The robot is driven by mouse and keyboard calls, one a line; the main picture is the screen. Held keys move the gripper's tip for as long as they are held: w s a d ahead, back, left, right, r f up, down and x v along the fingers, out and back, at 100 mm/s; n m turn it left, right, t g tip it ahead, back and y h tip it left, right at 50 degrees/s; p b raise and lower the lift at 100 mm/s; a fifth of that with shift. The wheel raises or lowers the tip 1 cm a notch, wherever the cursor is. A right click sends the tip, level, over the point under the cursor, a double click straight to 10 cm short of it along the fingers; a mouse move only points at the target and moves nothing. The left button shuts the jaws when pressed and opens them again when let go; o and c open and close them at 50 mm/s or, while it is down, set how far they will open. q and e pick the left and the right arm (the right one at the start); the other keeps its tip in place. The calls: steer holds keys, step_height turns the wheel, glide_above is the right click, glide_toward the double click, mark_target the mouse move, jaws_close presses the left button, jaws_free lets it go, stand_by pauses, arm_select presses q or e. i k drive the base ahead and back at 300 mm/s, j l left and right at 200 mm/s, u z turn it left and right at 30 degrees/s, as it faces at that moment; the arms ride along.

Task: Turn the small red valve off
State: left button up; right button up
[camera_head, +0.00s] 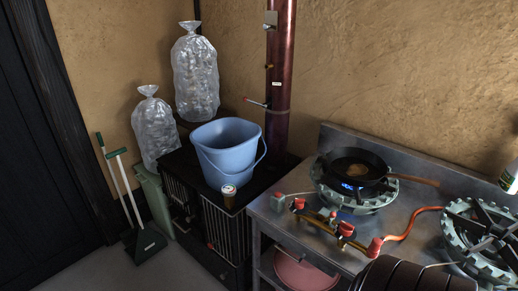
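Several red valve knobs sit along the brass gas line at the front of the steel stove counter. One red knob (298,203) is at the left end, one red knob (345,229) is in the middle, and a larger red knob (375,247) is at the right by an orange hose (412,222). A lever with a red tip (256,102) sticks out from the dark red pipe. I cannot tell which one is the small red valve. Neither gripper shows; a dark, ribbed part of my arm is at the bottom right.
A frying pan (354,165) sits on the left burner, with a blue flame under it. A second burner (484,238) is at right. A blue bucket (226,150) and small jar (229,194) stand on a black cabinet. A pink basin (303,273) is below the counter.

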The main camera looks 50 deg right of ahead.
mark_target(299, 204)
steer(key=i+z, duration=0.45)
steer(key=i+j+z, duration=0.3)
steer(key=i+z, duration=0.15)
